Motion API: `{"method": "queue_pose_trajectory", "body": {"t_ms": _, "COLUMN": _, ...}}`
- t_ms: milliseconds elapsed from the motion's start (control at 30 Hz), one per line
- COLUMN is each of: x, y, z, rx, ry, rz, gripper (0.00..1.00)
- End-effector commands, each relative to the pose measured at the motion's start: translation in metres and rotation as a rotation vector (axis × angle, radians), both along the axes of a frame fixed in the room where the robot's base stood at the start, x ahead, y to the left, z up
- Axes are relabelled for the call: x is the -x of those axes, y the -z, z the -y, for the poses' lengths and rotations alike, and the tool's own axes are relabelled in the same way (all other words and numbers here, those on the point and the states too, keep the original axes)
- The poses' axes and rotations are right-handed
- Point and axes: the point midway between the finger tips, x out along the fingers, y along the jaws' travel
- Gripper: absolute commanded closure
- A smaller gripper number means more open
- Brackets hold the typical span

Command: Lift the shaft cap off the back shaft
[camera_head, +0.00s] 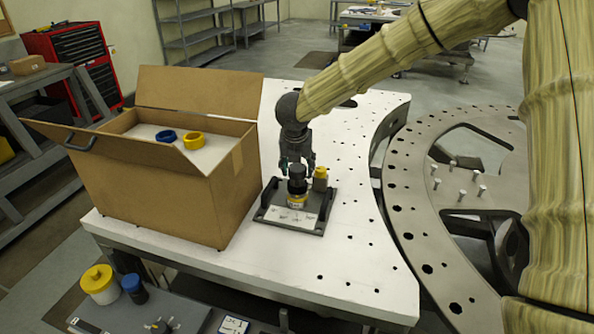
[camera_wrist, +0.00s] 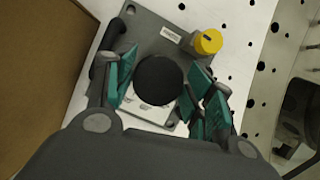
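A grey fixture plate (camera_head: 322,222) with handles lies on the white table; it also shows in the wrist view (camera_wrist: 150,30). On it stands a round black-topped part (camera_wrist: 159,79) with a yellow and white lower part (camera_head: 298,198). Beside it, to the right, is a smaller yellow cap (camera_head: 320,178), seen in the wrist view (camera_wrist: 208,42) as a yellow knob with a dark slot. My gripper (camera_head: 297,172) points down over the black-topped part. Its teal fingers are apart on either side of the black top, with gaps visible. I cannot tell which part sits on the back shaft.
An open cardboard box (camera_head: 150,185) stands close to the left, holding a blue ring (camera_head: 166,136) and a yellow ring (camera_head: 194,140). The white table (camera_head: 365,255) is bare to the right of the plate. A large curved metal plate (camera_head: 405,205) stands beyond its right edge.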

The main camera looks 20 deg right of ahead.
Motion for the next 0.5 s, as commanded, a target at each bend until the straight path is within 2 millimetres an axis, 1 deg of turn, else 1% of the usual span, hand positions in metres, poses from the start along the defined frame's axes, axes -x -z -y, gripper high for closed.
{"method": "queue_pose_trajectory", "body": {"t_ms": 33, "x": 0.0000, "y": -0.0002, "z": 0.0000, "rx": 0.000, "ry": 0.000, "rz": 0.000, "gripper": 0.62}}
{"method": "queue_pose_trajectory", "body": {"t_ms": 67, "x": 0.0001, "y": -0.0002, "z": 0.0000, "rx": 0.000, "ry": 0.000, "rz": 0.000, "gripper": 0.68}}
{"method": "queue_pose_trajectory", "body": {"t_ms": 367, "x": -0.0001, "y": -0.0005, "z": -0.0002, "rx": 0.000, "ry": 0.000, "rz": 0.000, "gripper": 0.68}}
{"method": "queue_pose_trajectory", "body": {"t_ms": 500, "x": -0.0005, "y": -0.0049, "z": 0.0002, "rx": 0.000, "ry": 0.001, "rz": 0.002, "gripper": 0.68}}
